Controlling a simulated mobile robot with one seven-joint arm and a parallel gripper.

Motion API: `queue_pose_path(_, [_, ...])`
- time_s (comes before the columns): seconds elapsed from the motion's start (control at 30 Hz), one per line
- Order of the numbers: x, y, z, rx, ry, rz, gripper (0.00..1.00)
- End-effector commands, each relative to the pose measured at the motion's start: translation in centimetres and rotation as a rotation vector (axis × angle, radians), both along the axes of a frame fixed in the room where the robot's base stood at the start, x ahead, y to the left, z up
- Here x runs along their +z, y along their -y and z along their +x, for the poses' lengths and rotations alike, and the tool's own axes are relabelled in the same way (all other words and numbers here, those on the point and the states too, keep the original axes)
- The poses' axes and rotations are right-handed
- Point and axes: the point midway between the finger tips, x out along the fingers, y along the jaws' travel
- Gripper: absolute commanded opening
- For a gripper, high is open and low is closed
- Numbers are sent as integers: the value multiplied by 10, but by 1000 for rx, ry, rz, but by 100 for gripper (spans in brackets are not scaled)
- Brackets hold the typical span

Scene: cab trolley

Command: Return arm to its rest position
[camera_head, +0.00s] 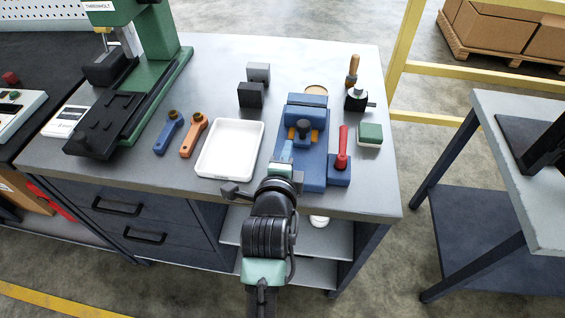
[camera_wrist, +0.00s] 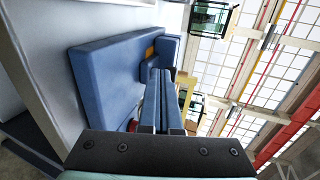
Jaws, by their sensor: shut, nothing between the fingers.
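My arm reaches up from the bottom of the head view over the table's front edge. My gripper (camera_head: 287,148) is in front of the blue fixture (camera_head: 314,175), which has a red-handled lever (camera_head: 343,150) at its right. In the wrist view the two fingers of my gripper (camera_wrist: 161,75) lie side by side, shut and empty. The blue fixture (camera_wrist: 105,80) fills the left of that view, close beside the fingers. Whether they touch it I cannot tell. My gripper hides part of the fixture in the head view.
The grey workbench (camera_head: 225,70) carries a white tray (camera_head: 231,150), blue (camera_head: 167,135) and orange (camera_head: 192,138) tools, dark blocks (camera_head: 251,95), a green-topped block (camera_head: 370,133) and a green press (camera_head: 160,60). A second table (camera_head: 500,130) stands at the right. Floor is clear at front left.

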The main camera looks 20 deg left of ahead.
Motion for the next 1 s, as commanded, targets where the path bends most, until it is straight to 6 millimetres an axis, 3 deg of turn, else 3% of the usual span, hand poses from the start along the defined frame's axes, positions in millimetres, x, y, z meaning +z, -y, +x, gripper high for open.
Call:
queue_pose_path(0.1, [5, 5, -18, 0, -2, -1, 0])
queue_pose_path(0.3, [10, 10, -35, 0, -3, 0, 0])
queue_pose_path(0.67, [17, 12, -37, 1, 8, -7, 0])
queue_pose_path(0.77, [44, 18, -28, 6, 70, -50, 0])
queue_pose_path(0.83, [80, 27, -19, 8, 152, -114, 0])
queue_pose_path(1.0, [204, 59, -2, -18, 430, -366, 0])
